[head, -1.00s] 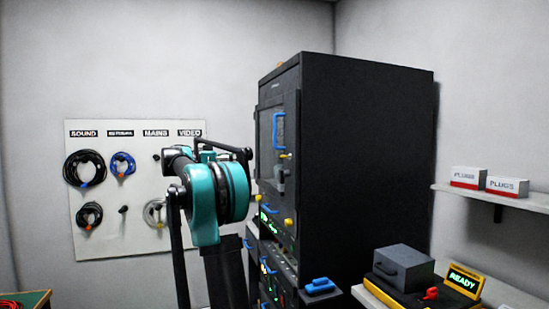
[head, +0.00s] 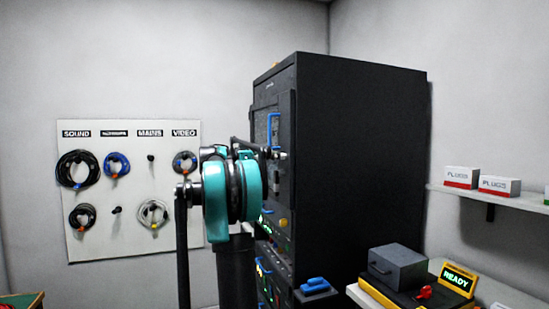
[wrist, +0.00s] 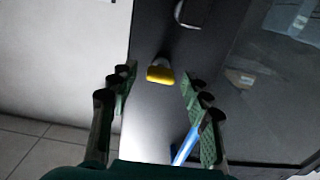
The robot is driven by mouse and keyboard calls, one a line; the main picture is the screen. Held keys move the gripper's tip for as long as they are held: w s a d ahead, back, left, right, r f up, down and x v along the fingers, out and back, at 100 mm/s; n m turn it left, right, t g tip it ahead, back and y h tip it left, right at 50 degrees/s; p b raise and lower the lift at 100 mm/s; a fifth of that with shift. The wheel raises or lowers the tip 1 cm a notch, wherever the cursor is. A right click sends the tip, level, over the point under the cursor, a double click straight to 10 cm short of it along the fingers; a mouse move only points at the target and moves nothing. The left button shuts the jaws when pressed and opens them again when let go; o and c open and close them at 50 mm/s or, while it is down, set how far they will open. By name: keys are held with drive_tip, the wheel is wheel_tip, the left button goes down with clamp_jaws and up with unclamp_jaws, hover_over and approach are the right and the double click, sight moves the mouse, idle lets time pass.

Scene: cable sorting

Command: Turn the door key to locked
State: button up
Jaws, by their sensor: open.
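The door key, with a yellow head (wrist: 160,74), sticks out of the dark door frame in the wrist view. Its head lies roughly level across that picture. My gripper (wrist: 157,82) is open, with one finger on either side of the key and a gap to each; I cannot tell how far the tips are from the door. The dark cabinet (head: 362,170) stands in the middle of the head view, its door on the left face. A blue door handle (head: 273,130) shows there, and a blue bar (wrist: 186,146) shows by the right finger. My arm hides the key in the head view.
The door's glass pane (wrist: 275,85) fills the right of the wrist view. A cable board (head: 130,215) hangs on the left wall. A bench with a grey box (head: 398,265) and a READY display (head: 458,279) is at right.

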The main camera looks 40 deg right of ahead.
drive_tip(key=shift+c, duration=0.4)
clamp_jaws()
drive_tip(key=shift+w+f+n, duration=0.1)
drive_tip(key=shift+n, duration=4.4)
drive_tip(key=shift+w+f+n, duration=0.1)
drive_tip(key=shift+n, duration=4.4)
